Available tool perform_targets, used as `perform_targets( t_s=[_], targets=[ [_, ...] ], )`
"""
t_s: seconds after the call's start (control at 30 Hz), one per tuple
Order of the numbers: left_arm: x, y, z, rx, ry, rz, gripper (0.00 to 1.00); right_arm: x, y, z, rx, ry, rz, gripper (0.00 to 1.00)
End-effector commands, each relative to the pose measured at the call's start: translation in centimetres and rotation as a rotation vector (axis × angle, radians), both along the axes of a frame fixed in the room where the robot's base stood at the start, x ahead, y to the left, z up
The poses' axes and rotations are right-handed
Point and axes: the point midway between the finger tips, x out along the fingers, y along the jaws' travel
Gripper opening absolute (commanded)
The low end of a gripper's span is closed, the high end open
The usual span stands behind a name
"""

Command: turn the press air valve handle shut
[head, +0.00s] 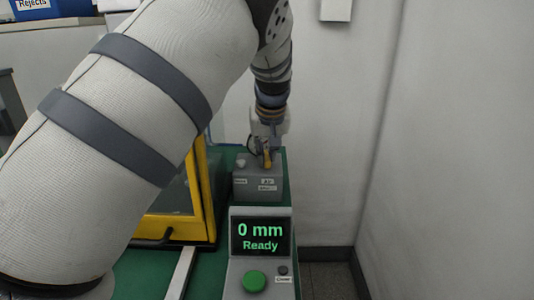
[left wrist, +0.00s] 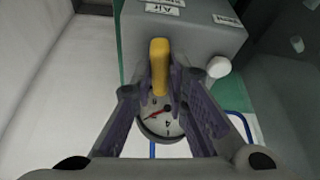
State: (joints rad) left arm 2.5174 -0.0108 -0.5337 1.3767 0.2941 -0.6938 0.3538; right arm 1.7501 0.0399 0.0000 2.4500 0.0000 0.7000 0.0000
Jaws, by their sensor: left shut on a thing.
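The yellow valve handle (head: 267,160) sits on the grey valve block (head: 257,186) beyond the display panel. My left gripper (head: 266,150) reaches down to it from above. In the left wrist view the handle (left wrist: 160,58) is a yellow bar between the two fingertips (left wrist: 160,84) of my left gripper, which is shut on it. A label reading "Air" lies on the block (left wrist: 195,35) beyond the handle. A round gauge (left wrist: 160,125) with a red needle shows between the fingers, partly hidden by them. My right gripper is not in view.
A grey panel (head: 261,273) reads "0 mm Ready" and has a green button (head: 254,281). A yellow-framed enclosure (head: 203,190) stands left of the block. A pale round knob (left wrist: 218,67) is close to the right finger. A wall (head: 320,150) rises at right.

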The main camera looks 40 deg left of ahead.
Motion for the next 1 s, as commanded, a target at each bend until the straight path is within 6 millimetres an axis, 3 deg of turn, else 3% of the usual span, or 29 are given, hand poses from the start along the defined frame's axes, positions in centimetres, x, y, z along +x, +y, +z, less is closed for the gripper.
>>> perform_targets(
  t_s=[1.0],
  targets=[
    [1.3, -0.2, -0.6, 0.003, 0.005, 0.938, 0.0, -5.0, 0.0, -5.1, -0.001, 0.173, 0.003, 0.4]
  ],
)
